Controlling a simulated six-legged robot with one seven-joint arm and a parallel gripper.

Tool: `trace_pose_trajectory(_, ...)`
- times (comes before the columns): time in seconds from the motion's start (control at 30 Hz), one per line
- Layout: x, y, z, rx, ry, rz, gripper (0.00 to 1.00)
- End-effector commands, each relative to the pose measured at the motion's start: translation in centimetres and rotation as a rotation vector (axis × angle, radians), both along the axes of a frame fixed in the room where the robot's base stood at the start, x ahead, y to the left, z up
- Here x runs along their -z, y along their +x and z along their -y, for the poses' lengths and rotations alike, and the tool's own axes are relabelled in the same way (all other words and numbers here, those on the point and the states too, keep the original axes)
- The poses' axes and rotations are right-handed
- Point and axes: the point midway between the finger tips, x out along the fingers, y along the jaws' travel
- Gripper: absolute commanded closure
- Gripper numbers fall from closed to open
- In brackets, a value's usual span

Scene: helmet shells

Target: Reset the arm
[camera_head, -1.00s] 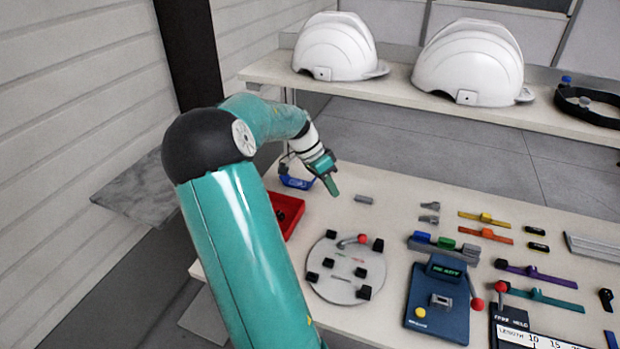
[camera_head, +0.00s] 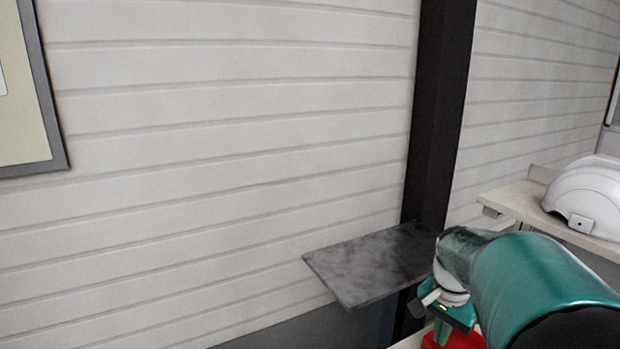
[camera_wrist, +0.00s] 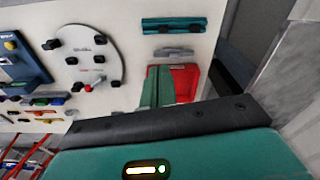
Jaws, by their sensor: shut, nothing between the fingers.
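My gripper (camera_head: 441,327) shows at the lower right of the head view, partly cut off by my own arm. In the wrist view the teal fingers of my gripper (camera_wrist: 158,72) are shut together and empty. They point over the red tray (camera_wrist: 186,82), hiding part of it. A corner of the red tray (camera_head: 466,340) also shows below my gripper in the head view. I cannot tell the exact height of the fingers above the tray.
The wrist view shows a round grey plate (camera_wrist: 88,55), a blue device (camera_wrist: 22,60) and a teal bar (camera_wrist: 174,25) on the table. A grey slab (camera_head: 365,266) juts out beside the dark post (camera_head: 440,120). A white helmet shell (camera_head: 592,192) stands on the right shelf.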

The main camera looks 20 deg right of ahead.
Motion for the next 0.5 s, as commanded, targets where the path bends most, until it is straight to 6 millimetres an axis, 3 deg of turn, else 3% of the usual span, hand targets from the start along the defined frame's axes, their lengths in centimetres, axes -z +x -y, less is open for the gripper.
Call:
trace_pose_trajectory(0.03,-1.0,0.2,-2.5,-0.091,0.002,0.041,1.00)
trace_pose_trajectory(0.23,-3.8,-0.3,-11.1,-0.453,-0.026,0.166,1.00)
trace_pose_trajectory(0.5,-5.9,-3.9,-21.2,-0.922,-0.143,0.307,1.00)
